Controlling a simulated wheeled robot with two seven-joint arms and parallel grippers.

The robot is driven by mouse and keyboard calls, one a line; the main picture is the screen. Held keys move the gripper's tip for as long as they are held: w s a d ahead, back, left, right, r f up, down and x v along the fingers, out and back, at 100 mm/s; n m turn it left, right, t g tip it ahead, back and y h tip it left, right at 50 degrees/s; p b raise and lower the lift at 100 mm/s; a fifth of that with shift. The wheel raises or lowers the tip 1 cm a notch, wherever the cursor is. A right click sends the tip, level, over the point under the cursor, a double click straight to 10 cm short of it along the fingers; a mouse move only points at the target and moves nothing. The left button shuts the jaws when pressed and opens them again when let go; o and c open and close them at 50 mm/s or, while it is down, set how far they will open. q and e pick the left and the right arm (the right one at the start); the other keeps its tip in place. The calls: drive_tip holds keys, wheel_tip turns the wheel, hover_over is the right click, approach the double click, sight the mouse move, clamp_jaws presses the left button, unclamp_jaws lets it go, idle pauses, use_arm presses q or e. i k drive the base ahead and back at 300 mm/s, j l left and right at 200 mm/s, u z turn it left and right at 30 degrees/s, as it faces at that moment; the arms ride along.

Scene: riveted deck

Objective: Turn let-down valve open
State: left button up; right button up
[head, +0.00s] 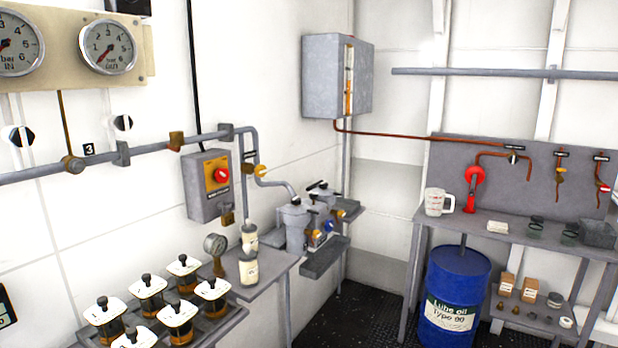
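Several valves show, but their labels are too small to read, so I cannot tell for sure which is the let-down valve. A copper pipe (420,137) runs from the grey wall tank (330,76), which has an amber sight glass, to a valve (514,157) with a small label above it on the back panel. Right of it hang a brass tap (560,176) and a red-handled tap (602,187). Whether any of these is open I cannot tell. Neither gripper is in view.
The grey workbench (470,222) holds a white measuring jug (439,201) and glass jars. A blue oil drum (455,295) stands under it. A low left shelf carries several lidded sample jars (148,290). Dark floor (365,315) lies clear between shelf and bench.

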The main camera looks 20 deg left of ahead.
sight(260, 170)
drive_tip(key=i+u, duration=0.25)
drive_tip(key=i, duration=0.25)
drive_tip(key=i+l+u, duration=0.2)
drive_tip(key=i, duration=0.25)
drive_tip(key=i+l+u, duration=0.25)
drive_tip(key=i, duration=0.2)
drive_tip(key=i+l+u, duration=0.2)
drive_tip(key=u, duration=0.2)
drive_tip(key=i+l+u, duration=0.3)
drive_tip(key=u, duration=0.15)
drive_tip(key=i+l+u, duration=0.2)
drive_tip(key=l+u, duration=0.2)
drive_tip(key=i+l+u, duration=0.15)
drive_tip(key=l+u, duration=0.25)
